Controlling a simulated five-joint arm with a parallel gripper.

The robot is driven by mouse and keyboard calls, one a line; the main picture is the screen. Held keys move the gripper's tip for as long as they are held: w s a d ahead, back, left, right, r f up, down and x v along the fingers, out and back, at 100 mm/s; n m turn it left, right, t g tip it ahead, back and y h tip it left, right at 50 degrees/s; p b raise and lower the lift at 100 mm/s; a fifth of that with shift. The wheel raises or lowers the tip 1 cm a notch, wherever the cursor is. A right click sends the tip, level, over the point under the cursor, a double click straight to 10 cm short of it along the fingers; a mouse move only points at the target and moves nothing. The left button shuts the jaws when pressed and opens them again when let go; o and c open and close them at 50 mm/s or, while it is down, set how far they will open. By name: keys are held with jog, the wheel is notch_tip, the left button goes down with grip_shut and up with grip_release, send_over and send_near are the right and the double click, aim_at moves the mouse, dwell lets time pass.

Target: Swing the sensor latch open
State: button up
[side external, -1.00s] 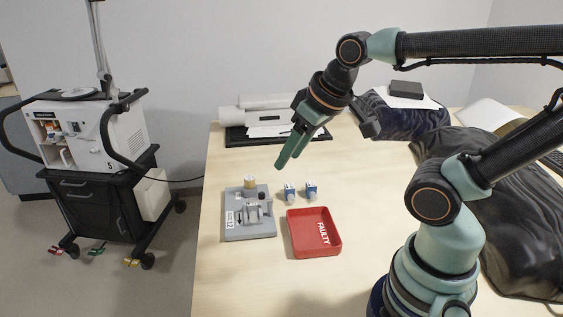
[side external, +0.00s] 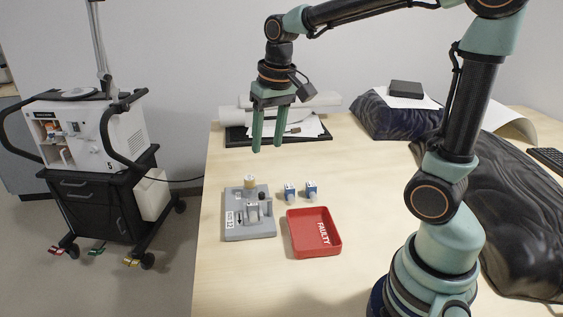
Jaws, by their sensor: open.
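A grey fixture block (side external: 261,230) lies on the table at the left, with a white label on its front left. A light grey latch-like part (side external: 253,211) stands on its middle; its exact position, open or closed, is too small to tell. A tan round cap (side external: 250,182) stands at the block's back edge. My gripper (side external: 266,151) points down, open and empty, with its two green fingers apart. In the picture it hangs above and slightly right of the block, well clear of it and touching nothing.
Two small blue-and-white parts (side external: 311,189) stand right of the block. A red tray (side external: 336,250) marked FAULTY sits in front of them. Papers and a dark flat tray (side external: 238,137) lie at the back. Dark cloth bundles (side external: 398,118) lie at the right. A ventilator cart (side external: 128,140) stands left of the table.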

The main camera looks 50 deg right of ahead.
jog(key=m+g, duration=0.2)
send_over(262, 193)
notch_tip(262, 193, down, 4)
notch_tip(262, 193, down, 12)
jog(key=shift+w+f, duration=0.1)
grip_shut()
dwell(0.3)
